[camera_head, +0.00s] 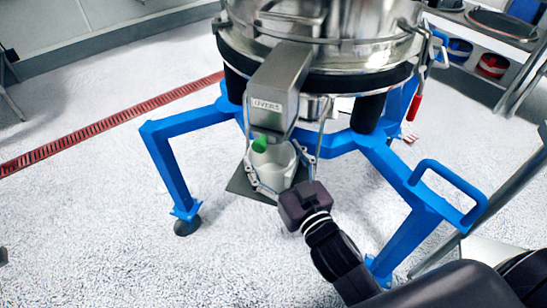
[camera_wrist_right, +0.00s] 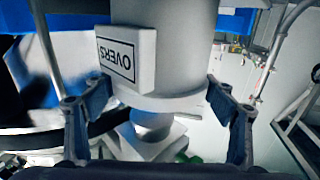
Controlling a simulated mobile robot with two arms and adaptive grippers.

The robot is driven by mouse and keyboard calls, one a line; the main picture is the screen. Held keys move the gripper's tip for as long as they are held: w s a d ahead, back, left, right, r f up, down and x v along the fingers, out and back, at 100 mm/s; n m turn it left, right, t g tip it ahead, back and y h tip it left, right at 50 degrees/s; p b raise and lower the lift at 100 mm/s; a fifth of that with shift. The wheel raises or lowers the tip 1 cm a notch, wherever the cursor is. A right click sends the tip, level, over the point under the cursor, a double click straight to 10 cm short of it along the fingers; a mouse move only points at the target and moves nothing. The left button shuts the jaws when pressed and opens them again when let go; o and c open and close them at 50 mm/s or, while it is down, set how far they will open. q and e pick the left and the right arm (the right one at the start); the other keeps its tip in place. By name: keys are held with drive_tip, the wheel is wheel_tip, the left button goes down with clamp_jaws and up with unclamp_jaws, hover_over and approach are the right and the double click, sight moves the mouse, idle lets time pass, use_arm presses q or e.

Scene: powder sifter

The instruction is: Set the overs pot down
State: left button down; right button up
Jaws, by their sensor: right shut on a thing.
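The overs pot (camera_head: 277,165) is a pale grey round vessel below the sifter's steel spout (camera_head: 277,82), which carries an OVERS label. A small green part (camera_head: 260,144) shows at the spout's mouth. My right gripper (camera_head: 282,180) is shut on the pot, with a finger on each side. In the right wrist view, the right gripper's fingers (camera_wrist_right: 158,100) flank a grey cylinder (camera_wrist_right: 180,45) with an OVERS plate in front. A dark flat plate (camera_head: 240,186) lies under the pot. I cannot tell whether they touch. My left gripper is not in view.
The sifter's blue frame (camera_head: 190,118) stands around the pot, with legs at left and right. A blue loop handle (camera_head: 450,182) is at right. A red drain strip (camera_head: 110,122) crosses the speckled floor (camera_head: 90,215). The floor at front left is clear.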

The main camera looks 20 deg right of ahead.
drive_tip(key=shift+r, duration=0.1)
drive_tip(key=o, duration=1.6)
